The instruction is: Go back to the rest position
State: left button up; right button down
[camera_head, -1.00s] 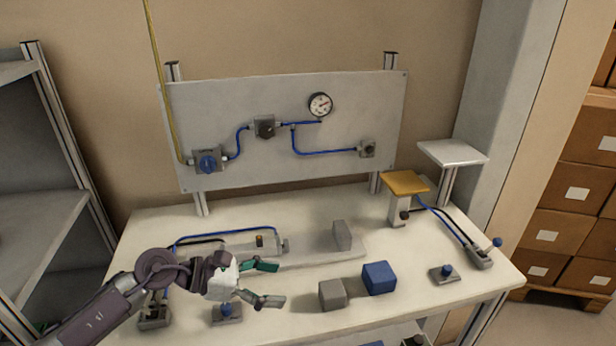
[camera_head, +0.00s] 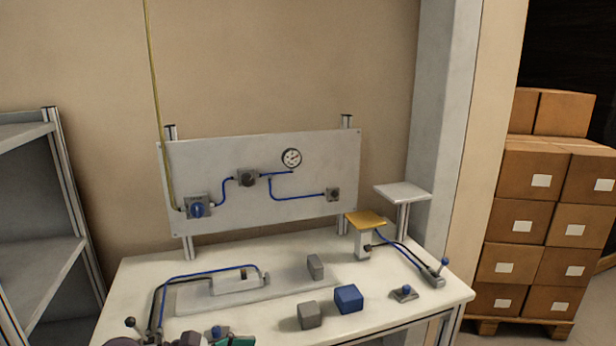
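My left gripper (camera_head: 228,341) shows only at the bottom edge, left of centre. A green finger part is in view beside a blue-knobbed valve (camera_head: 216,333), and the rest is cut off by the frame. Whether it is open or shut is hidden, and I see nothing held in it. My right gripper is not in view. The white table (camera_head: 262,318) bears a blue block (camera_head: 348,298) and a grey block (camera_head: 310,315) standing side by side near its front middle.
A grey panel (camera_head: 290,200) with a gauge and blue hoses stands at the back. An upright grey block (camera_head: 315,266), a yellow-topped stand (camera_head: 365,222) and a lever valve (camera_head: 434,275) are on the table. Shelving (camera_head: 75,200) is at left; stacked boxes (camera_head: 520,220) are at right.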

pick_arm(q)
notch_tip(320, 180, up, 8)
jog(key=w+n+t, duration=0.3)
jog(key=n+t, duration=0.9)
jog(key=n, duration=0.6)
jog(key=s+a+f+n+g+y, duration=0.1)
jog(key=s+a+f+n+y, duration=0.2)
jog(key=a+f+n+y, duration=0.6)
jog(key=s+a+f+n+g+y, duration=0.25)
jog(key=f+n+y, duration=0.3)
jog(key=n, duration=0.75)
jog(key=s+d+f+n+g+h, duration=0.1)
jog(key=s+f+n+g, duration=0.35)
jog(key=s, duration=0.55)
jog(key=s+f+n+g, duration=0.3)
jog(key=s+f+g, duration=0.25)
jog(key=s, duration=0.45)
notch_tip(320, 180, down, 29)
jog(key=s, duration=0.3)
jog(key=s+a+f+g, duration=0.2)
jog(key=s+f, duration=1.2)
jog(key=shift+s+a, duration=0.15)
jog(key=shift+s, duration=0.2)
